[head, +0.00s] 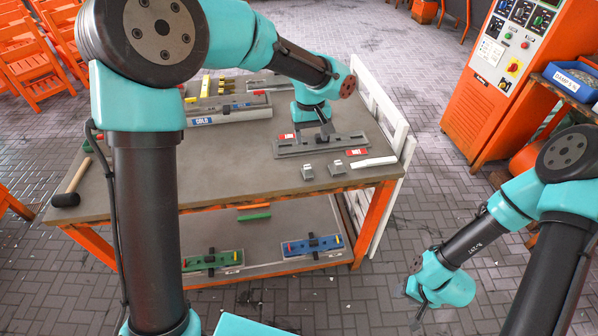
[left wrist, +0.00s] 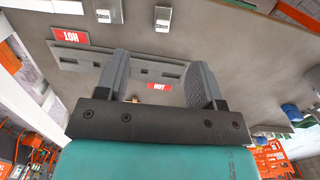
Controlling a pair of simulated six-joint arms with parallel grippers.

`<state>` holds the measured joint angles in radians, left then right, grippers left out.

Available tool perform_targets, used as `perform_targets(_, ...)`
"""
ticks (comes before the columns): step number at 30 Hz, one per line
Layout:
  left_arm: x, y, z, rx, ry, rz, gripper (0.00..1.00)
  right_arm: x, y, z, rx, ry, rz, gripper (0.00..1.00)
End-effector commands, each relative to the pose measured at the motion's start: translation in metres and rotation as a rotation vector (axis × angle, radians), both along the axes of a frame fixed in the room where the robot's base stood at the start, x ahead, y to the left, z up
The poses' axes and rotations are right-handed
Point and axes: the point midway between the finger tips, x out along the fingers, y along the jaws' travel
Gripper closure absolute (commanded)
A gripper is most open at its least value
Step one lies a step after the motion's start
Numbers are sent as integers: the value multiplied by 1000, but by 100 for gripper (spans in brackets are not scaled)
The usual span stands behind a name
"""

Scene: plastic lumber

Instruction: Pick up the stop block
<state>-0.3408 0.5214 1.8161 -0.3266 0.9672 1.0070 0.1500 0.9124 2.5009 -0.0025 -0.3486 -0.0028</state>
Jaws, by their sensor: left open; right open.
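Two small grey metal blocks lie on the table near its front right edge, one on the left (head: 308,172) and one on the right (head: 335,168); I cannot tell which is the stop block. They also show at the top of the left wrist view, one at left (left wrist: 102,12) and one at right (left wrist: 162,18). My left gripper (head: 313,131) is open and empty over a long grey slotted fixture (head: 290,149) with red HOT labels, behind the blocks. Its jaws (left wrist: 158,62) frame part of the fixture. My right gripper (head: 412,306) is open, low over the floor, away from the table.
A white strip (head: 373,162) lies right of the blocks. A grey fixture marked COLD (head: 228,116) stands further back. A mallet (head: 72,185) lies at the left edge. A white slatted panel (head: 385,110) stands along the table's right side. The table middle (head: 235,165) is clear.

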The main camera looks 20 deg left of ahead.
Motion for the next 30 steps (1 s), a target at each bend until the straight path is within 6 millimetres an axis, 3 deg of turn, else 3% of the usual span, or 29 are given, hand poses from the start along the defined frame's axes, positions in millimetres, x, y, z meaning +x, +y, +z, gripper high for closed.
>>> perform_targets(1,2,3,11,22,-16,26,38,0,0,0,0,0,0,56)
perform_targets(5,5,7,23,52,-34,71,38,0,0,0,0,0,0,56)
perform_targets(16,5,8,21,55,-34,75,38,0,0,0,0,0,0,56)
perform_targets(20,5,8,9,56,-31,74,38,0,0,0,0,0,0,56)
perform_targets(30,5,8,-47,56,-30,74,38,0,0,0,0,0,0,56)
